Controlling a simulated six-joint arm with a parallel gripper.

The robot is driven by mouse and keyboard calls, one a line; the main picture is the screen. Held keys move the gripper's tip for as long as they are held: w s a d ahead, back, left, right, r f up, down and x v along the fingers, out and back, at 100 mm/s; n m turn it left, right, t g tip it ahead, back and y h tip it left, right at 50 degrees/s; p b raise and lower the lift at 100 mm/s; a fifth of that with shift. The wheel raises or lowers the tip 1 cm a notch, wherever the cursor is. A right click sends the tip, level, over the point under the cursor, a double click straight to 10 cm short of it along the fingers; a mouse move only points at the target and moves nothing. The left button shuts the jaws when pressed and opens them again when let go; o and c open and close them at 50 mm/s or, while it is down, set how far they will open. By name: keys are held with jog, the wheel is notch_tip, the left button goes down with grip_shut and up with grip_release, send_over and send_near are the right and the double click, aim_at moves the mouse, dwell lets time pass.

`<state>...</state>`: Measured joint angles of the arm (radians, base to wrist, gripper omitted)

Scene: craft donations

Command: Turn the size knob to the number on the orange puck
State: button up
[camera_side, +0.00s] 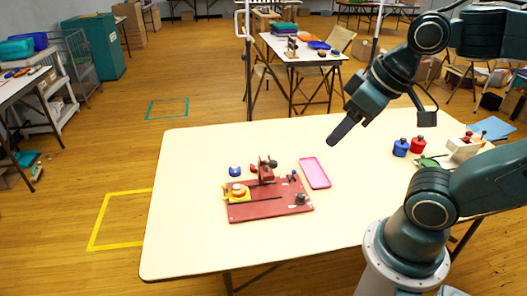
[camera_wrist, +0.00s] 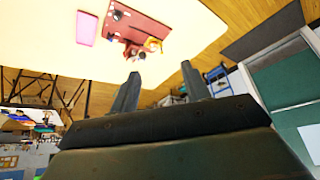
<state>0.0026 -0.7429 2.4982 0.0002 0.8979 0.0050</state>
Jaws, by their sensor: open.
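A dark red board (camera_side: 268,210) lies on the table with a red upright piece (camera_side: 265,172) at its back. A black knob (camera_side: 302,198) sits at the board's front right corner; I cannot tell its setting. An orange puck (camera_side: 239,190) with a pale top rests on a yellow piece (camera_side: 232,199) at the board's left; no number is readable. The board (camera_wrist: 150,14) also shows upside down at the top of the wrist view. My gripper (camera_side: 344,132) is raised above the table, behind and right of the board. In the wrist view, its fingers (camera_wrist: 160,74) are apart and empty.
A pink tray (camera_side: 315,173) lies right of the board. A blue piece (camera_side: 235,171) lies behind the board. The table's left and front are clear.

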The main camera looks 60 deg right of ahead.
jog(key=w, duration=0.1)
jog(key=m+g, duration=0.6)
jog(key=m, duration=0.7)
send_over(301, 195)
notch_tip(301, 195, down, 21)
jog(key=shift+w+f, duration=0.1)
jog(key=shift+a+f, duration=0.1)
jog(key=shift+f, duration=0.05)
jog(key=shift+f, duration=6.7)
